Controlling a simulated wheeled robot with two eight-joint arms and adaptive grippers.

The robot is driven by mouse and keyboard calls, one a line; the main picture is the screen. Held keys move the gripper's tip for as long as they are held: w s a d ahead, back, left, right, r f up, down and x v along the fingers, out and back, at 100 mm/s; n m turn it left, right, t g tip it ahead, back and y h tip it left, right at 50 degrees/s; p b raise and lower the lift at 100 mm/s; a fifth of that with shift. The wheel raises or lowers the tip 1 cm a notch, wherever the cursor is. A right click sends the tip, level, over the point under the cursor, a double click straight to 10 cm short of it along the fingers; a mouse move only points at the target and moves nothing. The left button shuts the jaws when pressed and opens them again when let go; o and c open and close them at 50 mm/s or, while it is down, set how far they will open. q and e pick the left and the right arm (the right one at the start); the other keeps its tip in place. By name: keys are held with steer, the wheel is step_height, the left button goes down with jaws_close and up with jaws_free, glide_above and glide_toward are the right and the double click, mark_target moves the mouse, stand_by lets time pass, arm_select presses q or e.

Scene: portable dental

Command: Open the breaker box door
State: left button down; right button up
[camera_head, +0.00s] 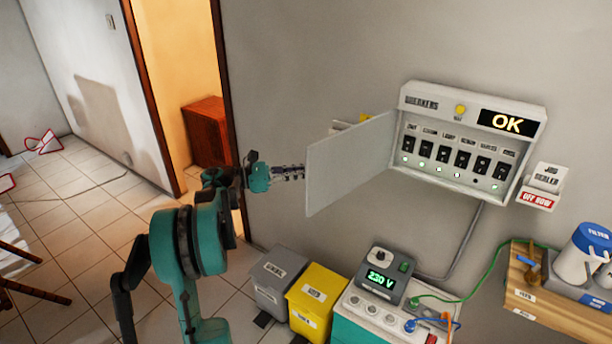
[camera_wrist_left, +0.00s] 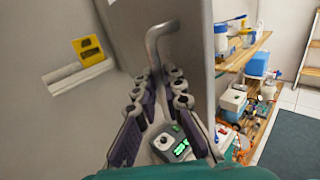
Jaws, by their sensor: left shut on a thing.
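The breaker box (camera_head: 472,143) is on the wall. Its door (camera_head: 350,160) stands swung well open to the left, showing a row of black breakers inside. The door's grey handle (camera_wrist_left: 160,42) shows in the left wrist view and is hidden in the head view. My left gripper (camera_head: 298,173) is at the door's free edge, partly hidden behind the panel. In the left wrist view its fingers (camera_wrist_left: 163,82) are shut on the handle. My right gripper is in neither view.
A grey bin (camera_head: 268,287) and a yellow bin (camera_head: 316,300) stand below, beside a unit with a 230 V meter (camera_head: 383,278). A small "OFF NOW" sign box (camera_head: 541,187) hangs right of the breaker box. A shelf (camera_head: 555,305) is at the right. Tiled floor is open at left.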

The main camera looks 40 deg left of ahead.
arm_select(q)
steer(key=shift+w+d+r, duration=0.1)
steer(key=shift+w+r, duration=0.05)
steer(key=shift+w, duration=0.05)
steer(key=c, duration=1.9)
jaws_free()
steer(key=o, duration=0.3)
steer(key=shift+w+d, duration=0.35)
steer(key=shift+w, duration=0.1)
steer(key=v, duration=1.2)
steer(key=shift+s+a, duration=0.25)
steer(key=shift+s, duration=0.05)
